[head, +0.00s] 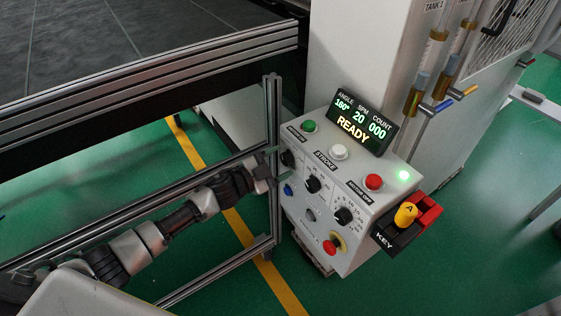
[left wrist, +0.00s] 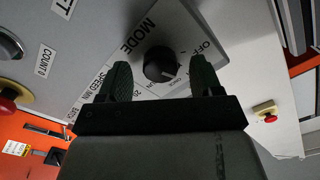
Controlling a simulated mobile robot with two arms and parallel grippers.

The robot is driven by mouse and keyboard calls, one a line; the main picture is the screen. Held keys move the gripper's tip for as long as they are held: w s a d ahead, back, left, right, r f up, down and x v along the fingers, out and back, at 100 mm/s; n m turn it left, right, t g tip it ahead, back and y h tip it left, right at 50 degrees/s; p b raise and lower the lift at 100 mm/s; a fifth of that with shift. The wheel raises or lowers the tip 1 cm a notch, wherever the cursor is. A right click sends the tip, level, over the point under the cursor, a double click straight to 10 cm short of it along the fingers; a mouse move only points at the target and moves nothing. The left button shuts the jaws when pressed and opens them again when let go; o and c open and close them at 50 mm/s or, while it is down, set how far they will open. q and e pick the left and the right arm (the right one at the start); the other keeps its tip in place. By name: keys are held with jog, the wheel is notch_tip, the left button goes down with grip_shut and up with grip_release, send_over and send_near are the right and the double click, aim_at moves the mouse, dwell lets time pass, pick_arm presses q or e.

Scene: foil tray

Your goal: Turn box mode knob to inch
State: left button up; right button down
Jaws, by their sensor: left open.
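The white control box (head: 325,180) stands right of my left arm in the head view. Its black mode knob (head: 287,158) is at the upper left of the front panel, close to my left gripper (head: 266,172). In the left wrist view the mode knob (left wrist: 160,64) lies between the two fingertips of my open left gripper (left wrist: 160,68), with visible space on both sides. A light pointer mark on the knob points to the lower right of that picture. "MODE" and "OFF" are readable beside it; the other position labels are partly hidden. My right gripper is not in view.
A lit display (head: 357,124) reads READY. Other black knobs (head: 312,184), push buttons and a red emergency stop (head: 330,247) crowd the panel. A yellow key (head: 405,213) sits at the right. A metal frame post (head: 273,110) stands close beside my left gripper.

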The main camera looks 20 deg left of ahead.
pick_arm(q)
jog(key=b+v, duration=0.1)
jog(key=v, duration=0.9)
jog(key=shift+b, duration=0.3)
jog(key=shift+s+a, duration=0.1)
jog(key=s+a+f+n+g+y, duration=0.1)
jog(key=s+a+f+n+y, duration=0.15)
jog(key=f, duration=0.75)
jog(key=s+a+f+n+g+y, duration=0.15)
jog(key=s+f+n+y, duration=0.25)
jog(key=f, duration=0.6)
jog(key=s+a+f+n+g+y, duration=0.1)
jog(key=s+a+f+n+y, duration=0.25)
jog(key=f, duration=0.75)
jog(key=s+d+f+n+g, duration=0.1)
jog(key=s+f, duration=0.4)
jog(key=s, duration=0.6)
jog(key=s+d+f+n+g, duration=0.1)
jog(key=s+d+f+g, duration=0.3)
jog(key=s, duration=0.7)
jog(key=s+d+f+n+g+y, duration=0.1)
jog(key=s+d+f+g, duration=0.2)
jog(key=s+f, duration=0.5)
jog(key=s+g, duration=0.1)
jog(key=s, duration=0.2)
jog(key=shift+g, duration=0.35)
